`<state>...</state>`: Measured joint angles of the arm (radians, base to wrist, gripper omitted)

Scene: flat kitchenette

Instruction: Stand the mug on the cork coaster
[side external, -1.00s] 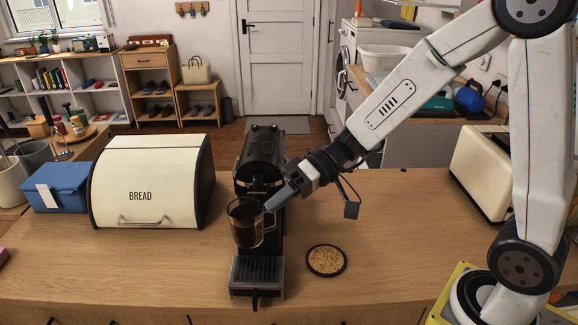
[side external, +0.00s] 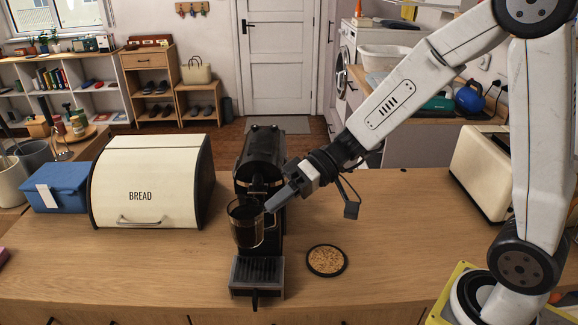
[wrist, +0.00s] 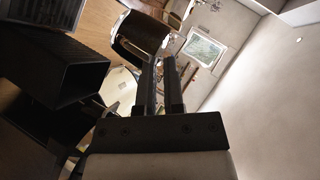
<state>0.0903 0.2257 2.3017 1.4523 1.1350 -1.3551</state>
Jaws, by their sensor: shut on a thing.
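The mug (side external: 244,232) is clear, dark-tinted glass and looks upright. It is held above the drip tray (side external: 257,271) of the black coffee machine (side external: 260,160), in front of the machine's spout. My gripper (side external: 270,205) is shut on the mug at its right side, where the handle is. In the wrist view, the two fingers (wrist: 162,85) are close together with the mug (wrist: 141,38) at their tips. The cork coaster (side external: 326,260), round with a dark rim, lies bare on the counter to the right of the drip tray.
A cream bread bin (side external: 150,183) and a blue box (side external: 61,187) stand to the left on the wooden counter (side external: 400,225). A cream toaster-like appliance (side external: 481,172) stands at the right. The counter around the coaster is clear.

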